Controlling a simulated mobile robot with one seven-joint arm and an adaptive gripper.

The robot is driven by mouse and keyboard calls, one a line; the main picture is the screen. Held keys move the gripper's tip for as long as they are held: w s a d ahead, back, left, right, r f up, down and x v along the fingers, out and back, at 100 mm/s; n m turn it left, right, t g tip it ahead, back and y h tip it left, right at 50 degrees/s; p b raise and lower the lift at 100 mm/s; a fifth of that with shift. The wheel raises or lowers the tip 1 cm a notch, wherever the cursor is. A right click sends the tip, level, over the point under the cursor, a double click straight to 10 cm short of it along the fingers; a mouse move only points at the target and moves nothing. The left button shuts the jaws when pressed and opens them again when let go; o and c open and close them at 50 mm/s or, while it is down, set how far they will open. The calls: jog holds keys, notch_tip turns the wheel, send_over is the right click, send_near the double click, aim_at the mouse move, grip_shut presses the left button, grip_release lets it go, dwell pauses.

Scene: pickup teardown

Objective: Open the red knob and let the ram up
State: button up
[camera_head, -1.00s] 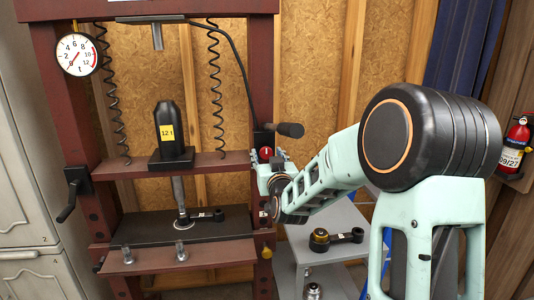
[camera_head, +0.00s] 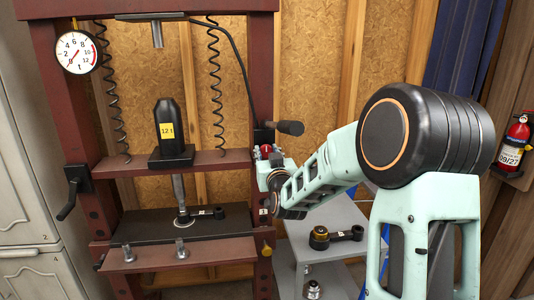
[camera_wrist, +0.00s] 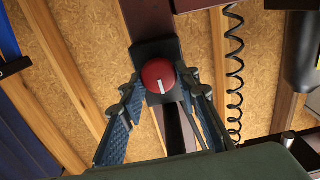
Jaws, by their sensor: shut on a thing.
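The red knob (camera_head: 264,149) sits on the right post of the dark red press, partly covered by my gripper (camera_head: 268,160) in the head view. In the wrist view the round red knob (camera_wrist: 158,75) with a white mark lies between the two fingertips of my gripper (camera_wrist: 162,78), which is shut on it. The black jack (camera_head: 171,132) with a yellow "12 t" label stands on the press crossbeam. Its grey ram (camera_head: 179,188) reaches down below the beam to a part on the lower bed.
A black handle (camera_head: 290,128) sticks out right of the post, just above my gripper. A round gauge (camera_head: 76,52) is at upper left. A grey side table (camera_head: 335,218) holds a black part. A fire extinguisher (camera_head: 515,142) hangs at the right.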

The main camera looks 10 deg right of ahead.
jog(key=shift+f, duration=0.1)
jog(key=n+b, duration=0.1)
jog(key=b, duration=0.2)
jog(key=n+b, duration=0.2)
jog(key=b, duration=0.1)
jog(key=shift+a+f+n, duration=0.15)
jog(key=shift+f+n, duration=0.05)
jog(key=shift+n, duration=0.1)
jog(key=n+b, duration=0.3)
jog(key=b, duration=0.1)
jog(key=shift+n+b, duration=0.3)
jog(key=n+b, duration=0.4)
jog(key=shift+r+n+b, duration=0.15)
jog(key=shift+n+b, duration=1.45)
jog(key=shift+n, duration=0.6)
jog(key=o, duration=1.1)
